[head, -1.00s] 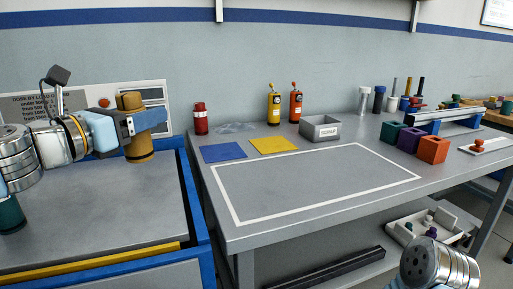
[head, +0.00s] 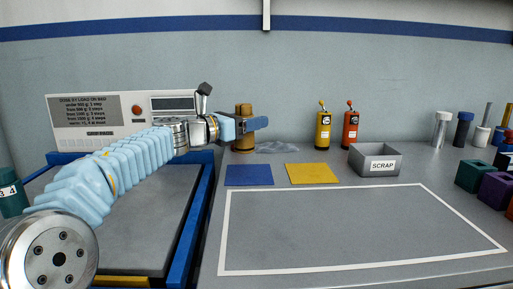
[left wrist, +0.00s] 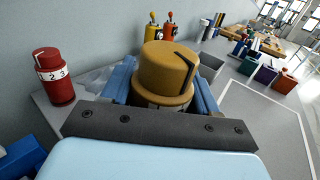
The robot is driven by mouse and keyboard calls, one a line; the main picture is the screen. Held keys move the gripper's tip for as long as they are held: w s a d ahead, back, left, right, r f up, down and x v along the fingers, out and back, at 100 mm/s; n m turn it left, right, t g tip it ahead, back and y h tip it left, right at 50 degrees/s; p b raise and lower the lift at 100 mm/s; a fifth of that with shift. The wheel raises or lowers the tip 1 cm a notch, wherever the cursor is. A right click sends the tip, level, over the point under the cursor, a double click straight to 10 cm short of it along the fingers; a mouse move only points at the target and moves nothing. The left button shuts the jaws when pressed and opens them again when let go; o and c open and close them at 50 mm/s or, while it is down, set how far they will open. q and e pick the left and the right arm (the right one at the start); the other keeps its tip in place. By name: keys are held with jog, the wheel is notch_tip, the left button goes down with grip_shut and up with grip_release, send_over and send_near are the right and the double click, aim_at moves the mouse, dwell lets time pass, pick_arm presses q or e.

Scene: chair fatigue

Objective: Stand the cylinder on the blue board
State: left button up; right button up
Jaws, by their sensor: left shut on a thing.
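An ochre cylinder (head: 243,143) with a wider cap is upright in my left gripper (head: 246,125). It also shows in the left wrist view (left wrist: 166,72), with a dark bent mark on its top and a blue finger on either side. In the head view it appears behind the blue board (head: 249,175), near the bench's back left; I cannot tell how far its base is above the bench. The blue board lies flat and looks bare. It is hidden in the left wrist view. My right gripper is in neither view now.
A yellow board (head: 313,174) lies right of the blue one. A red numbered container (left wrist: 56,77) stands near the cylinder. Yellow (head: 323,130) and red (head: 350,130) bottles and a SCRAP bin (head: 376,160) stand farther right. The white-outlined area (head: 350,228) is clear.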

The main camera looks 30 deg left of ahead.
pick_arm(q)
jog(key=w+f, duration=0.1)
jog(key=f, duration=0.1)
jog(key=w+f+b, duration=0.1)
jog(key=f, duration=0.2)
jog(key=w+a+f, duration=0.1)
jog(key=f, duration=0.1)
jog(key=shift+w+f+b, duration=0.15)
jog(key=shift+w+b, duration=0.15)
jog(key=shift+w, duration=0.1)
jog(key=shift+f, duration=0.3)
jog(key=shift+f, duration=0.1)
jog(key=shift+f+b, duration=0.15)
jog(key=shift+b, duration=0.15)
jog(key=o, duration=1.3)
